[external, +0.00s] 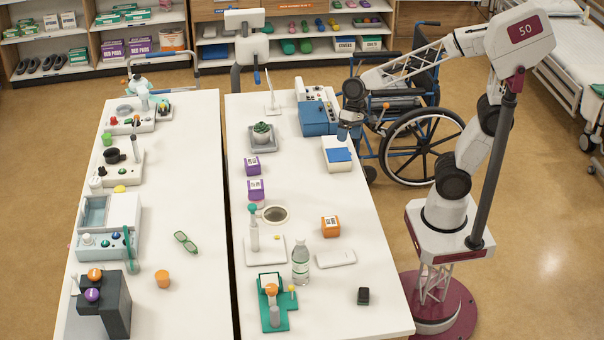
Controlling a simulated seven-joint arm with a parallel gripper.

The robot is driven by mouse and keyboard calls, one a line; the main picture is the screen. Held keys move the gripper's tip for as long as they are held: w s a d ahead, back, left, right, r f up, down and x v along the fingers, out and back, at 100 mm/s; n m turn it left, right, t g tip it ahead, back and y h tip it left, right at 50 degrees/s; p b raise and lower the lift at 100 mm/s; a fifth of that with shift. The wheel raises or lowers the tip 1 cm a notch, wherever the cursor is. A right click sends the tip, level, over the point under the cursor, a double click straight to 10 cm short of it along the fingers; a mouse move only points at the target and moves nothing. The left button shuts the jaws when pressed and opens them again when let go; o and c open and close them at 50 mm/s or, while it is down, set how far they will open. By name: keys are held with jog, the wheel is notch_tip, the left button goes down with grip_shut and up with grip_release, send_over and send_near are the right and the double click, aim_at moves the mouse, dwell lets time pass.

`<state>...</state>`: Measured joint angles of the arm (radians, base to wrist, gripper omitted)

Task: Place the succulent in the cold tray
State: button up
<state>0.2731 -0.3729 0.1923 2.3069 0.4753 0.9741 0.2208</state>
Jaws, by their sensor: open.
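The succulent (262,128), a green plant in a pale pot, stands upright on a square grey tray or base (272,149) on the right table. To its right is a white tray (342,167) with a blue pad (339,155) in it, perhaps the cold tray; I see no label to settle this. My gripper (344,140) points down close above the far end of the white tray, to the right of the succulent and apart from it. It is open, and I see nothing held in it. Its fingertips are small in the picture, and their exact height is unclear.
A blue box-like device (318,119) stands just behind the white tray. Two purple boxes (253,166) (256,189) stand in front of the succulent. An orange box (330,226), a bottle (300,262) and a round opening (275,214) are nearer. Bare tabletop lies between the succulent and white tray.

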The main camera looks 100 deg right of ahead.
jog(key=s+a+r+n+h, duration=0.1)
jog(key=s+a+n+h, duration=0.3)
jog(key=s+n, duration=0.4)
jog(key=shift+s+a, duration=0.45)
jog(key=shift+s, duration=2.7)
